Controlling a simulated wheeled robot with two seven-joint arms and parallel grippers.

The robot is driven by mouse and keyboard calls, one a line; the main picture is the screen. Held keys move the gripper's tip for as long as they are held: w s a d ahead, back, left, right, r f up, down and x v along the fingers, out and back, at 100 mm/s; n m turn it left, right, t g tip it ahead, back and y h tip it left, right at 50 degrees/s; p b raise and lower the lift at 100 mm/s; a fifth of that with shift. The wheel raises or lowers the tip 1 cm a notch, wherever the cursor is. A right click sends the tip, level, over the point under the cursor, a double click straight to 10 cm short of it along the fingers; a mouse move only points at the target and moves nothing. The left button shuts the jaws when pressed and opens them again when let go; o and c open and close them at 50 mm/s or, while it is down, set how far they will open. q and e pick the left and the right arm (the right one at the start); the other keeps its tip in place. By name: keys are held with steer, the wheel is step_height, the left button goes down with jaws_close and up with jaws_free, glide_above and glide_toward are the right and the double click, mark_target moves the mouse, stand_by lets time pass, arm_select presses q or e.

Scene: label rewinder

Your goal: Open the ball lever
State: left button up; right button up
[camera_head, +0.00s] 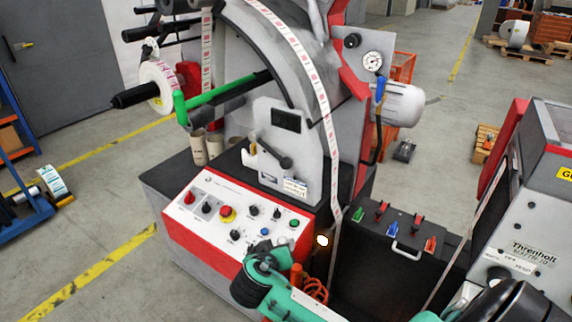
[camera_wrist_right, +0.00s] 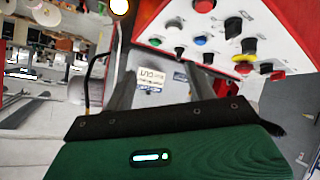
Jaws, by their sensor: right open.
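A black lever with a ball-like end (camera_head: 285,162) sits on the grey front plate of the label rewinder (camera_head: 265,75), slanting down to the right. A small blue valve handle (camera_head: 379,90) stands below the pressure gauge (camera_head: 372,61) on the machine's right side. I cannot tell for sure which is the ball lever. My right gripper (camera_head: 258,275) is in front of the control panel's lower right corner, below and apart from both handles. Its fingers show open and empty in the right wrist view (camera_wrist_right: 150,85). My left gripper is not in view.
The red-edged control panel (camera_head: 205,228) carries several knobs and buttons; it also shows in the wrist view (camera_wrist_right: 265,22). A black box (camera_head: 370,245) with coloured switches and a handle stands to the right. A green-ended bar (camera_head: 215,95) sticks out left. An orange cable (camera_head: 313,288) hangs beside my gripper.

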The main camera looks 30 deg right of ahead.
mark_target(283, 167)
steer(key=w+d+r+m+t+h, duration=0.2)
steer(key=w+r+m+h, duration=0.3)
steer(key=w+r, duration=0.55)
steer(key=shift+n+h, duration=0.3)
steer(key=shift+h, duration=0.1)
steer(key=p+x, duration=0.1)
steer(key=x, duration=0.3)
steer(key=s+r+p+x, duration=0.1)
steer(key=p+x, duration=0.1)
steer(key=x, duration=0.2)
steer(key=d+r+p+x, duration=0.1)
steer(key=p+x, duration=0.1)
steer(key=x, duration=0.2)
steer(key=shift+s+a, duration=0.1)
steer(key=shift+s, duration=0.15)
steer(key=shift+w+d+f, duration=0.1)
steer(key=shift+w+d, duration=0.15)
steer(key=shift+d, duration=0.15)
